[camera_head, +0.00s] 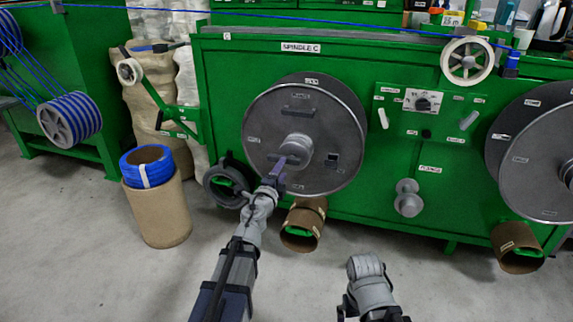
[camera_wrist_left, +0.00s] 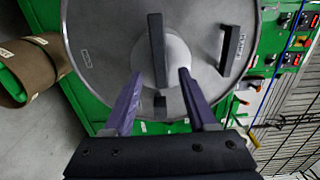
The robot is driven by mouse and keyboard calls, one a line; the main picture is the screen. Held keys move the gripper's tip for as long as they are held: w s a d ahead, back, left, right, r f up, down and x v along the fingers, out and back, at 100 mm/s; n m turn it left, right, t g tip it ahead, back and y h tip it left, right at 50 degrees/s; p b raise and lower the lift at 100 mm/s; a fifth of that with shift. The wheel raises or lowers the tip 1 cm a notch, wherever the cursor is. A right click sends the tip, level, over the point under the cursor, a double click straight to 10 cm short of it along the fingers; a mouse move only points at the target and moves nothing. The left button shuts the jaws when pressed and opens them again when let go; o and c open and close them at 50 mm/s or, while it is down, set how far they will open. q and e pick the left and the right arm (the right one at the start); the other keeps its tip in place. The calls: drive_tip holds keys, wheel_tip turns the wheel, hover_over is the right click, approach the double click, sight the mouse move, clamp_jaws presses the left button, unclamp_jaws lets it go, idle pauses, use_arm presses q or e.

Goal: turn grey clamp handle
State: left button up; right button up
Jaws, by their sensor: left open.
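The grey clamp handle is a flat bar across the light grey hub (camera_head: 298,146) at the middle of the large grey spindle disc (camera_head: 262,125). In the left wrist view the handle (camera_wrist_left: 157,50) stands upright in the picture, in front of the hub. My left gripper (camera_head: 279,167) is at the hub from below. Its two purple fingers (camera_wrist_left: 160,82) are apart, one on each side of the handle's lower end, with gaps and nothing held. Of my right arm only a grey link shows at the bottom of the head view; its gripper is not seen.
A blue cable coil (camera_head: 147,167) sits on a cardboard drum (camera_head: 158,210) at the left. A black ring (camera_head: 226,184) and a brown tube (camera_head: 304,226) are near my left forearm. A second grey disc (camera_head: 535,165) is at the right. Open floor lies in front.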

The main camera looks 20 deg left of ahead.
sight(287, 162)
use_arm(q)
drive_tip(key=w, duration=0.5)
drive_tip(key=shift+w+d, duration=0.1)
drive_tip(key=shift+w, duration=0.05)
clamp_jaws()
idle(1.2)
